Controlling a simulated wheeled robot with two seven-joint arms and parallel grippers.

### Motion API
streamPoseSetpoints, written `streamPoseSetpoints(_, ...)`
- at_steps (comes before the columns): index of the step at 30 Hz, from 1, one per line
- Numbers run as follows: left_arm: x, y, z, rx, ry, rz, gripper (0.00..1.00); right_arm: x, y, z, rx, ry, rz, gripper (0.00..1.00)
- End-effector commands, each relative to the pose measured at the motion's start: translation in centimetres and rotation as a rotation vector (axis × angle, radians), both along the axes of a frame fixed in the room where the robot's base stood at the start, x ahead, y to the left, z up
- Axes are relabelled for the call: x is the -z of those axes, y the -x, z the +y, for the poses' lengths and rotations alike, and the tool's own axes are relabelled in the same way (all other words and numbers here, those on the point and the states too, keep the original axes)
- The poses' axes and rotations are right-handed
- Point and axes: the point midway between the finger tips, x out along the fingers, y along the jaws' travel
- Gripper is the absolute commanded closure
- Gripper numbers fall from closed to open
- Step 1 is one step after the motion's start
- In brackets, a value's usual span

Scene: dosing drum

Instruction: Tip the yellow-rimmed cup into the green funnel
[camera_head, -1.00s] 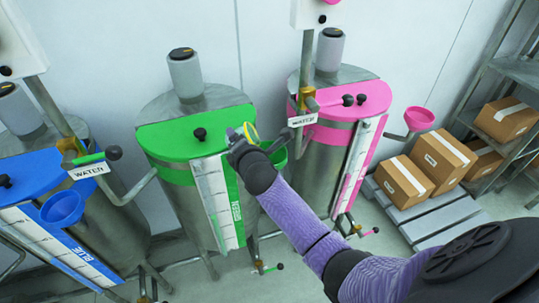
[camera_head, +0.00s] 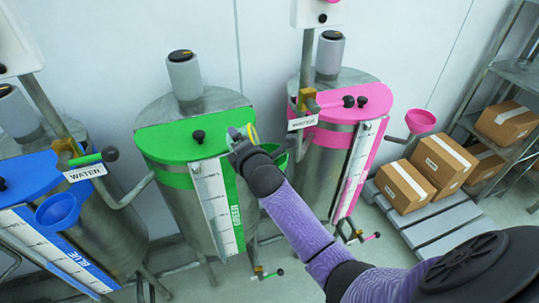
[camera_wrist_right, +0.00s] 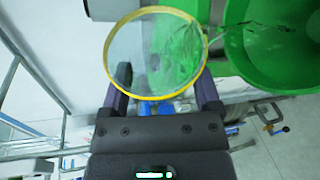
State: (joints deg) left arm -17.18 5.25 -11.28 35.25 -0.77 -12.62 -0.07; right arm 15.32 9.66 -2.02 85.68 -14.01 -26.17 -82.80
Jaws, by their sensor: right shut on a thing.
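My right gripper (camera_head: 240,138) is at the right front of the green drum. In the right wrist view its fingers (camera_wrist_right: 163,92) are shut on the sides of the clear yellow-rimmed cup (camera_wrist_right: 155,98). The yellow rim also shows edge-on in the head view (camera_head: 253,134), with the cup tilted. The green funnel (camera_wrist_right: 268,82) is just right of the cup in the wrist view. Clear streaks run from the cup's rim across the funnel's opening, like liquid. In the head view the funnel (camera_head: 283,158) is partly hidden behind my right arm. My left gripper is out of view.
The green drum (camera_head: 195,140) stands between a blue drum (camera_head: 95,225) with a blue funnel (camera_head: 58,210) and a pink drum (camera_head: 333,135) with a pink funnel (camera_head: 420,121). Boxes (camera_head: 405,185) sit on a pallet at the right. A WATER pipe (camera_head: 135,190) is left of the green drum.

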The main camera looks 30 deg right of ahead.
Motion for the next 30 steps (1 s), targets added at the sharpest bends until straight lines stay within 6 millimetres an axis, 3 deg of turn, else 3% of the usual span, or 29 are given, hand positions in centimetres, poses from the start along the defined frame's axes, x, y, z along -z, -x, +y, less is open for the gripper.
streamPoseSetpoints(17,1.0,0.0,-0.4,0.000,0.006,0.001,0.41,-0.4,0.6,-1.0,0.000,-0.116,-0.064,0.80)
streamPoseSetpoints(30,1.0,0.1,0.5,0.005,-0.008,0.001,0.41,-1.0,0.6,-1.2,0.000,-0.191,-0.105,0.80)
